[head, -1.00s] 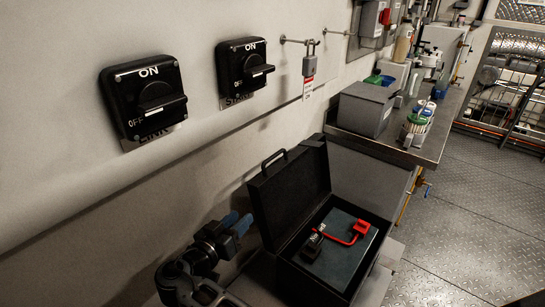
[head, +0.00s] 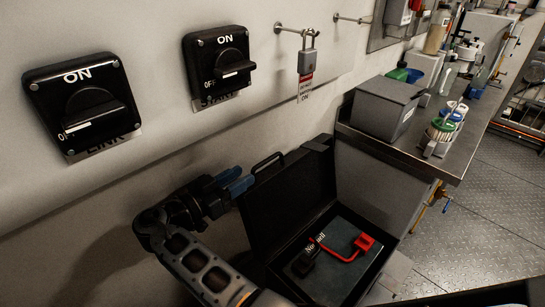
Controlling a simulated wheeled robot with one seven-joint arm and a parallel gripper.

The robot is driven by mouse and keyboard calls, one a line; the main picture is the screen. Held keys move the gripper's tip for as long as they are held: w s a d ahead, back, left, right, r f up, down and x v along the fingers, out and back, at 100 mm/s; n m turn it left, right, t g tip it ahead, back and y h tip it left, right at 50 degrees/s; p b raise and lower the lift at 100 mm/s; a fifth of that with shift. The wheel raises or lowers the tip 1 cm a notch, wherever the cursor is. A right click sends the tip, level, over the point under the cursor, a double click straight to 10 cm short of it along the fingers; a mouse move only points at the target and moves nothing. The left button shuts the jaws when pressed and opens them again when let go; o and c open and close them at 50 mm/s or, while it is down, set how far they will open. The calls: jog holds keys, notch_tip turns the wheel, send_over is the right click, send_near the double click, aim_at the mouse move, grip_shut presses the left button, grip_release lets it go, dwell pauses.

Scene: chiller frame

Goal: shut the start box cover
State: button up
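A black box (head: 352,292) stands open at the lower middle, below the wall switches. Its black cover (head: 290,195) is raised, leaning back towards the wall, with a handle (head: 267,162) at its upper edge. The box has no readable "start" label. Inside lies a dark grey panel (head: 335,287) with a red bent bar (head: 346,252) and a small black piece (head: 307,260). My gripper (head: 246,180) is just left of the cover, near the handle, its blue fingers slightly apart with nothing seen between them. I cannot tell whether it touches the cover.
Two black rotary switches, marked LINK (head: 85,105) and START (head: 218,65), are on the wall. A padlock with a red tag (head: 308,60) hangs right of them. A metal bench (head: 410,155) carries a grey bin (head: 383,108) and a bottle rack (head: 440,135). Floor at right is clear.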

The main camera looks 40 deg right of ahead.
aim_at(262, 163)
jog(key=d+p, duration=0.2)
jog(key=d, duration=0.4)
jog(key=shift+d+r, duration=0.1)
jog(key=shift+d, duration=0.95)
grip_shut()
jog(key=shift+a, duration=0.1)
